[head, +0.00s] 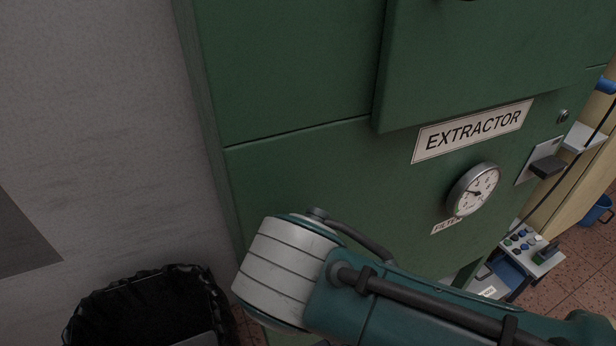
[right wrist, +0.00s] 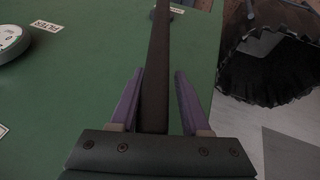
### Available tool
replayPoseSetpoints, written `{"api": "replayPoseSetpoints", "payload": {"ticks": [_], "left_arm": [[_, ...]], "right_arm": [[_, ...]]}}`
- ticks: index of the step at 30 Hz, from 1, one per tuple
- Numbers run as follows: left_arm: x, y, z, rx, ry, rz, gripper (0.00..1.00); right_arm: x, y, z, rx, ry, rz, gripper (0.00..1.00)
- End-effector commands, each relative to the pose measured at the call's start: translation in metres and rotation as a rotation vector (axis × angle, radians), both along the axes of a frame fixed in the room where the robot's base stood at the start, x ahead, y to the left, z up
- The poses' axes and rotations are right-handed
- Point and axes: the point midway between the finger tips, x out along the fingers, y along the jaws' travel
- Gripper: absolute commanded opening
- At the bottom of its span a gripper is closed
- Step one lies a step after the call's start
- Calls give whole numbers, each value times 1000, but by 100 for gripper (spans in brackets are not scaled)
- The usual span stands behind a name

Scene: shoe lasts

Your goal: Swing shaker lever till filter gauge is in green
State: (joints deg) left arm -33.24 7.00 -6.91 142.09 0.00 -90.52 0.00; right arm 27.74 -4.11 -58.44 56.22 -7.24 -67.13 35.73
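The round white filter gauge (head: 474,190) is on the green extractor cabinet (head: 300,180), above a FILTER label (head: 446,226). Its needle points left; I cannot make out a green zone. The gauge's edge (right wrist: 12,38) also shows in the right wrist view. There a long dark lever bar (right wrist: 158,60) runs between the two purple fingers of my right gripper (right wrist: 160,78). The fingers stand either side of the bar, with gaps visible. In the head view my arm covers the lever and the right gripper. My left gripper is not in view.
A bin with a black liner (head: 150,308) stands on the floor at lower left, near the cabinet. A small dark box (head: 548,166) sticks out from the cabinet at right. A white stand with coloured knobs (head: 530,248) is beyond it.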

Motion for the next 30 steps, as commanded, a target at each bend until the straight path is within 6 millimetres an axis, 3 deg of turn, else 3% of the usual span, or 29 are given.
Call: {"api": "replayPoseSetpoints", "payload": {"ticks": [5,14,30], "left_arm": [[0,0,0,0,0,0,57],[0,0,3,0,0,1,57],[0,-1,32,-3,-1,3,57]], "right_arm": [[0,0,0,1,1,-2,62],[-1,0,4,3,0,-3,62],[-40,14,78,5,0,-2,62]]}}
